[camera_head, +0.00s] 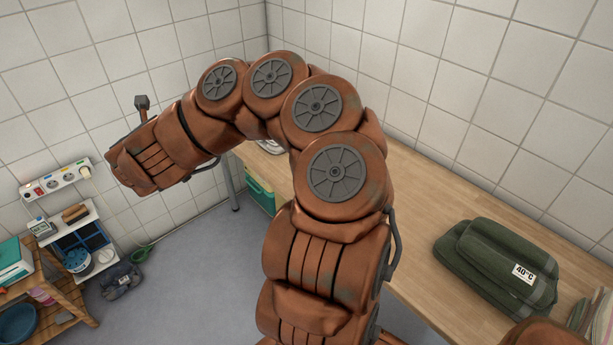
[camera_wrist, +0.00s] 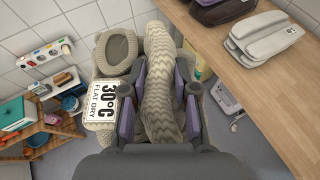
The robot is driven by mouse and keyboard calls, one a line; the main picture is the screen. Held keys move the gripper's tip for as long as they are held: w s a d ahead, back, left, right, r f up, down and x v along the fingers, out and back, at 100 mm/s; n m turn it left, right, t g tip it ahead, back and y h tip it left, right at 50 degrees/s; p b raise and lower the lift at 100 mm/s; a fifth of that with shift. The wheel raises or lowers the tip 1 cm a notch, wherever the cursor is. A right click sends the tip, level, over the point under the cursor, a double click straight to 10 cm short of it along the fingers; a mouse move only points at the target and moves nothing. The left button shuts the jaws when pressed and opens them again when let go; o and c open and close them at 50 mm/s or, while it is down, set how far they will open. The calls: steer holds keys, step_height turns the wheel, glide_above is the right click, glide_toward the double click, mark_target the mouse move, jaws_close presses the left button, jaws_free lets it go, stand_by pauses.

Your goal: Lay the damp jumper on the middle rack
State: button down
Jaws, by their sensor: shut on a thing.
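In the wrist view, my gripper (camera_wrist: 166,85) is shut on the damp jumper (camera_wrist: 162,70), a beige knit with a zigzag pattern. The gripped part stands up between the purple fingers. More of the jumper spreads to the left, with a white tag reading "30°C FLAT DRY" (camera_wrist: 103,101). The jumper is held in the air over the floor. In the head view my arm hides the gripper and the jumper. A slatted wooden rack (camera_head: 72,316) stands at the lower left in the head view. I cannot tell which level or rack is the middle one.
A wooden worktop (camera_head: 420,205) runs along the right, bearing a folded green textile tagged "40°C" (camera_head: 490,262). In the wrist view it also bears grey folded items (camera_wrist: 262,38). A power strip (camera_head: 57,180) hangs on the left wall. A dark bundle (camera_head: 122,282) lies on the floor.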

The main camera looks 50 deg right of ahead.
steer(key=s+d+f+m+g+h+b, duration=0.25)
steer(key=s+d+f, duration=0.25)
steer(key=d, duration=0.4)
steer(key=s+d+f+m+g+h+b, duration=0.2)
steer(key=s+d+f+m+g+b, duration=0.15)
steer(key=s+d, duration=0.45)
steer(key=s+d+f+m+g+b, duration=0.2)
steer(key=s+d+f+m+g, duration=0.15)
steer(key=s+d, duration=0.25)
steer(key=s+d+f+m+g+b, duration=0.2)
steer(key=s+d+f+m+g, duration=0.15)
steer(key=s+d, duration=0.35)
steer(key=shift+h, duration=0.25)
steer(key=shift+w+d+f+p, duration=0.5)
steer(key=shift+d+f, duration=0.2)
steer(key=shift+d, duration=1.8)
steer(key=shift+w+d+f+p, duration=0.45)
steer(key=shift+d+f+p, duration=0.2)
steer(key=shift+d, duration=1.9)
steer(key=shift+w+d+f+p, duration=0.5)
steer(key=shift+d+f, duration=0.2)
steer(key=shift+d, duration=1.8)
steer(key=shift+f+b, duration=0.2)
steer(key=shift+b, duration=0.1)
steer(key=c, duration=0.9)
jaws_free()
steer(key=shift+r, duration=0.15)
